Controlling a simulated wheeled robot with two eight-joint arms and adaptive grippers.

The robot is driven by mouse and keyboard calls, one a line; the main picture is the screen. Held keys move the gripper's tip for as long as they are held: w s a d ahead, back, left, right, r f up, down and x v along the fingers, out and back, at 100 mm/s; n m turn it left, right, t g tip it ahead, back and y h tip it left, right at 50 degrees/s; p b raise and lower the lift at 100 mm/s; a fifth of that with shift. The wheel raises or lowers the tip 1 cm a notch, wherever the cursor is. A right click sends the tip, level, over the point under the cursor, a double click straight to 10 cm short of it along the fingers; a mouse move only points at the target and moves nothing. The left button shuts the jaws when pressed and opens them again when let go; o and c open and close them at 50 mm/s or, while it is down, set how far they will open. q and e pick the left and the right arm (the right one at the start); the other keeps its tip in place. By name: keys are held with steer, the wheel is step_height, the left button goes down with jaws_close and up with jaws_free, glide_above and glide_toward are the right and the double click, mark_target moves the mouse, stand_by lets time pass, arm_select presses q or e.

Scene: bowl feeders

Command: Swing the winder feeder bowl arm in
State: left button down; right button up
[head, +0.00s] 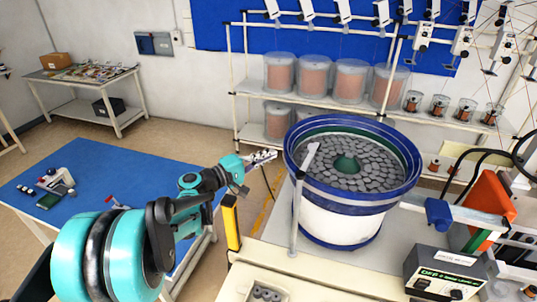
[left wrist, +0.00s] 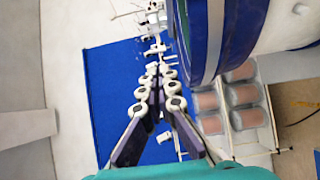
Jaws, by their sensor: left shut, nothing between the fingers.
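The feeder bowl (head: 340,215) is a white drum with blue rims, filled with grey parts around a green centre. A pale post stands at its front left; the bowl arm (head: 311,158) at its top reaches over the rim. My left gripper (head: 262,157) is left of the bowl, at about rim height in the picture, apart from the post. Its fingers come together with nothing between them, as the left wrist view (left wrist: 155,62) also shows. There the bowl's blue rim (left wrist: 213,40) is close on the right; I cannot make out the bowl arm. My right gripper is not in view.
A yellow post (head: 231,222) stands below my left gripper. A control box (head: 444,275) and an orange part (head: 491,203) are right of the bowl. A blue-topped table (head: 105,178) is at left. Shelves with copper spools (head: 315,78) stand behind.

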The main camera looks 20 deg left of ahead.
mark_target(310, 155)
arm_select(q)
steer(key=x, duration=0.3)
steer(key=d+p+x, duration=0.1)
steer(key=x, duration=0.2)
steer(key=s+x, duration=0.1)
steer(key=x, duration=0.2)
steer(key=shift+s+d, duration=0.1)
steer(key=shift+d, duration=0.75)
